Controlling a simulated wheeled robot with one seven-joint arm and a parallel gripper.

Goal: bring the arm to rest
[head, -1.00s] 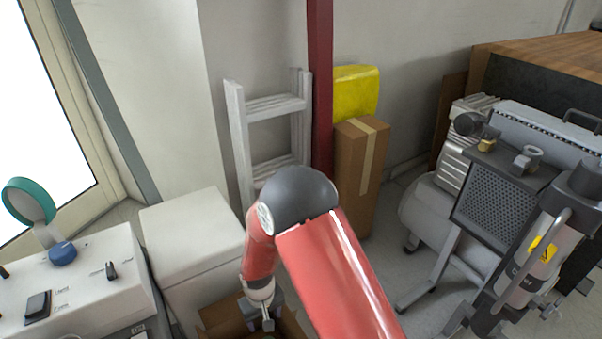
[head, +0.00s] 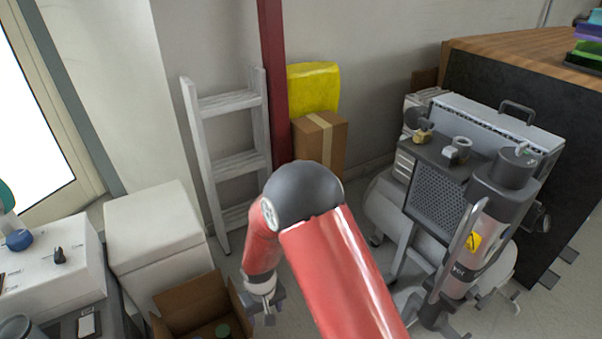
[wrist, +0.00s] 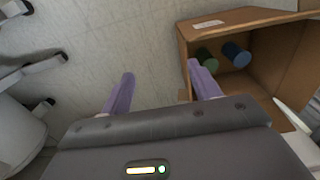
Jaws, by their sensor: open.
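My arm is red with a dark grey elbow, and it reaches forward and bends down in the head view. My gripper (head: 266,312) hangs low, just right of an open cardboard box (head: 190,302). In the wrist view my gripper (wrist: 160,85) shows two purple fingers spread apart with nothing between them, and bare floor lies beyond them. The right finger is close to the near edge of the box (wrist: 184,46) in that picture. I cannot tell whether they touch.
The box holds a green item (wrist: 206,58) and a blue item (wrist: 236,54). A compressor (head: 440,200) stands right, a white cabinet (head: 155,235) left. A ladder (head: 232,160), a red post (head: 273,90) and a taped carton (head: 320,145) stand behind. Some floor is clear between box and compressor.

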